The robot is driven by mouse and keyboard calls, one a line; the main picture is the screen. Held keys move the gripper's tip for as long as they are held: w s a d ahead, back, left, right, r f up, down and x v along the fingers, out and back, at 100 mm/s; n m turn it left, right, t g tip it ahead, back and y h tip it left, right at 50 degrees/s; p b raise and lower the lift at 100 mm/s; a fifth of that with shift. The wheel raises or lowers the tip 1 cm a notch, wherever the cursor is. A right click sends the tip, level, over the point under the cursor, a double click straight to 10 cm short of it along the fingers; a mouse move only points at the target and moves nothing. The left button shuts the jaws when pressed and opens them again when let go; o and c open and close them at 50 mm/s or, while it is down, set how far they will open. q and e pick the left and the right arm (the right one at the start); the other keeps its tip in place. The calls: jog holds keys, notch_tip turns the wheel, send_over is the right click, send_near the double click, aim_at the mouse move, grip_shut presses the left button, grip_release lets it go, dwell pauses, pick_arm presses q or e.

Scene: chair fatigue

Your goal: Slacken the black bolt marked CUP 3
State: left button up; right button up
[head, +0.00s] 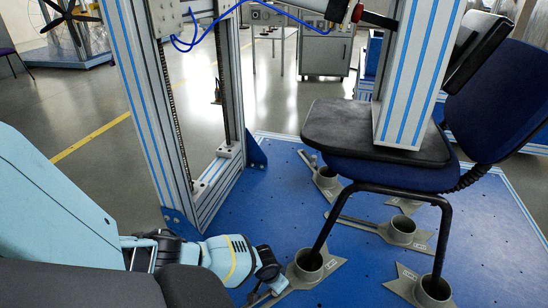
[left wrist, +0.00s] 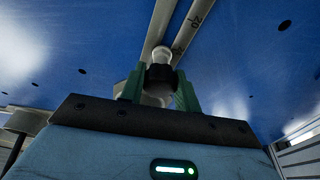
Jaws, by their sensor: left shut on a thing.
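My left gripper (head: 264,290) reaches down to the blue base plate, beside the grey cup (head: 308,265) that holds the chair's front left leg. In the left wrist view its green fingers (left wrist: 160,88) are shut on a black bolt (left wrist: 161,76), one finger on each side. A pale round end stands above the bolt, by a grey slotted bar (left wrist: 186,36). The cup labels are too small to read, so I cannot tell which is CUP 3. In the head view my gripper hides the bolt. My right gripper is not in view.
The blue office chair (head: 385,172) stands with its black legs in cups on the blue base plate (head: 268,198). More grey cups, such as the middle one (head: 402,232), are around it. A frame post (head: 150,110) rises left of the chair, and another post presses its seat.

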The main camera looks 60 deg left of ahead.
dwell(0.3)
pick_arm(q)
jog(key=shift+d+r+n+y+p, duration=0.15)
jog(key=shift+n+y+p, duration=0.15)
jog(key=shift+n+p, duration=0.65)
jog(key=shift+n, duration=0.95)
jog(key=shift+n+g+y+p, duration=0.3)
jog(key=shift+n+y, duration=0.1)
jog(key=shift+n, duration=1.7)
